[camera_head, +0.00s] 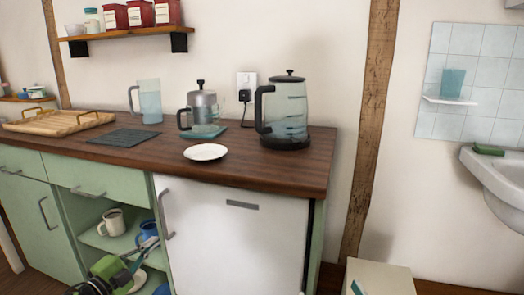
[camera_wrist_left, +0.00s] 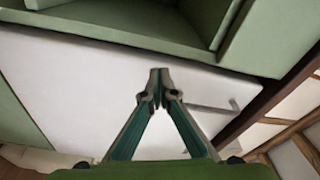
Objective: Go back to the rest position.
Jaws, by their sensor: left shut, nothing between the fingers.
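My left gripper (camera_head: 148,244) reaches in at the bottom left of the head view, in front of the open shelves of the green cabinet. Its green and dark body is low in the picture. In the left wrist view the two teal fingers of the left gripper (camera_wrist_left: 159,76) meet at their tips, shut with nothing between them. A white cabinet front with a bar handle (camera_wrist_left: 213,108) is behind the fingers there. My right gripper is not in view.
The wooden counter (camera_head: 262,172) holds a glass kettle (camera_head: 285,112), a French press (camera_head: 202,106), a pitcher (camera_head: 149,100), a white saucer (camera_head: 205,152) and a wooden tray (camera_head: 58,122). Mugs (camera_head: 112,221) stand on the open shelves. A pale box (camera_head: 380,278) is at the bottom right.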

